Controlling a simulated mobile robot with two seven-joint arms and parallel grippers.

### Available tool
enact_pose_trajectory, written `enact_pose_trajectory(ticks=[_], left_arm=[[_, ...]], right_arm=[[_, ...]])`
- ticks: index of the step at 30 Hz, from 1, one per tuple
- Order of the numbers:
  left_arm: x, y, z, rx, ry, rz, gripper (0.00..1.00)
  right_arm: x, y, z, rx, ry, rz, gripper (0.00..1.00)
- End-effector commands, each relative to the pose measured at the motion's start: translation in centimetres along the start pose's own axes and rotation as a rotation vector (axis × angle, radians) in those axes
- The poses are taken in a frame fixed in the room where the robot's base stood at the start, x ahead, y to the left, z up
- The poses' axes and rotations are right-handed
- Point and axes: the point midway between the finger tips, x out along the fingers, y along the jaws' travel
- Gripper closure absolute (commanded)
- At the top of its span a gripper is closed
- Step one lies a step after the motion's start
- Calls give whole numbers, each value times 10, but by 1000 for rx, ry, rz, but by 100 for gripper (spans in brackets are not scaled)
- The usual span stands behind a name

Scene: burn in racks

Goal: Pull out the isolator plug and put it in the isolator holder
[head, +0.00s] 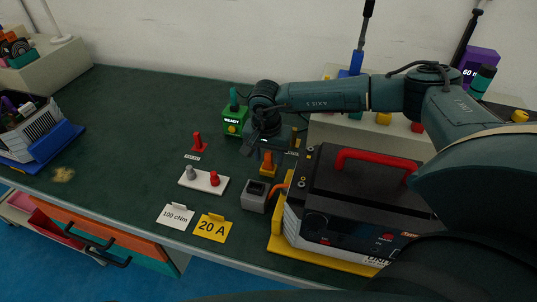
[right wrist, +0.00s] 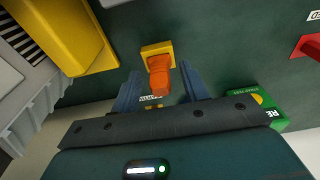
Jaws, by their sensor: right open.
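An orange plug (head: 267,158), which looks like the isolator plug, stands in a square yellow base on the table, left of the black rack unit. The base, perhaps the isolator holder (right wrist: 156,48), shows in the right wrist view with the orange plug (right wrist: 159,72) rising from it toward the camera. My right gripper (head: 262,143) is above the plug, pointing down. In the right wrist view its two blue fingers (right wrist: 161,86) are apart, one on each side of the plug. Contact with the plug cannot be made out. My left gripper is out of view.
The black rack unit (head: 345,190) with a red handle sits on a yellow tray at the right. A green READY box (head: 234,122), a red post (head: 198,143), a white plate (head: 203,181) with two knobs and a grey box (head: 255,196) are near.

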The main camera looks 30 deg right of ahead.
Motion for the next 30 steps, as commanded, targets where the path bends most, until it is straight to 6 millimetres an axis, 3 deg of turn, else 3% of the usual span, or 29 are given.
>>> enact_pose_trajectory(ticks=[9, 12, 24, 30], left_arm=[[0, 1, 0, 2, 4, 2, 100], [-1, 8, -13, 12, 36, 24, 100], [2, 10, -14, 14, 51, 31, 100], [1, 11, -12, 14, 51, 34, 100]], right_arm=[[0, 0, 0, 0, 0, 0, 55], [-1, 0, 0, 0, 0, -1, 55], [-97, -1, -1, 0, 3, -5, 55], [-124, 0, 0, 0, 1, -1, 55]])
